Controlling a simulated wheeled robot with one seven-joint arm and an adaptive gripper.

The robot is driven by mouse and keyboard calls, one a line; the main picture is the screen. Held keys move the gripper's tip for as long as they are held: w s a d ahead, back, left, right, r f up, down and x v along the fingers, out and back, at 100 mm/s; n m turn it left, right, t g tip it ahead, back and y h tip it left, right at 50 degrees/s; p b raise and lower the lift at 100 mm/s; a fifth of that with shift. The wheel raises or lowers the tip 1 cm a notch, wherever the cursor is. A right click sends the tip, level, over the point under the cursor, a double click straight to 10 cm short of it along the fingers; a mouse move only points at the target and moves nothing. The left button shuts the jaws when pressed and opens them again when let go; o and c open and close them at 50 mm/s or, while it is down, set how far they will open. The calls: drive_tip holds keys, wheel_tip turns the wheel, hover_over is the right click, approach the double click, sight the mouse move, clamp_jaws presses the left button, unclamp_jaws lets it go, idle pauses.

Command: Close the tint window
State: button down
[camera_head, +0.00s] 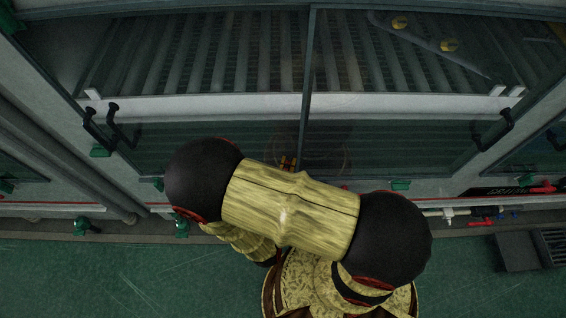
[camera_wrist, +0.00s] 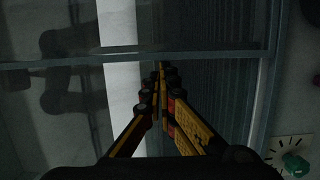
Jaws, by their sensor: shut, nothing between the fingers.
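Glazed window panels in dark frames front the conveyor line in the head view: a left pane (camera_head: 190,135) and a right pane (camera_head: 420,145), divided by a dark upright bar (camera_head: 306,90). No label shows which is the tint window, and I cannot tell how far either stands open. Black handles sit near the left (camera_head: 122,128) and right (camera_head: 493,130) ends. My gripper (camera_head: 287,163) is mostly hidden behind my arm, in front of the glass near the bar. In the wrist view my gripper (camera_wrist: 159,72) is shut and empty, its tips near a dark frame bar (camera_wrist: 80,61).
A dial with a green knob (camera_wrist: 293,163) is at the wrist view's lower right.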

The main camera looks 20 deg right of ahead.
drive_tip(key=shift+a, duration=0.1)
drive_tip(key=shift+w+a, duration=0.15)
drive_tip(key=shift+a, duration=0.1)
drive_tip(key=a, duration=0.3)
drive_tip(key=shift+w+a, duration=0.25)
drive_tip(key=shift+a, duration=0.05)
drive_tip(key=p+v, duration=0.1)
drive_tip(key=v, duration=0.8)
drive_tip(key=shift+s, duration=0.15)
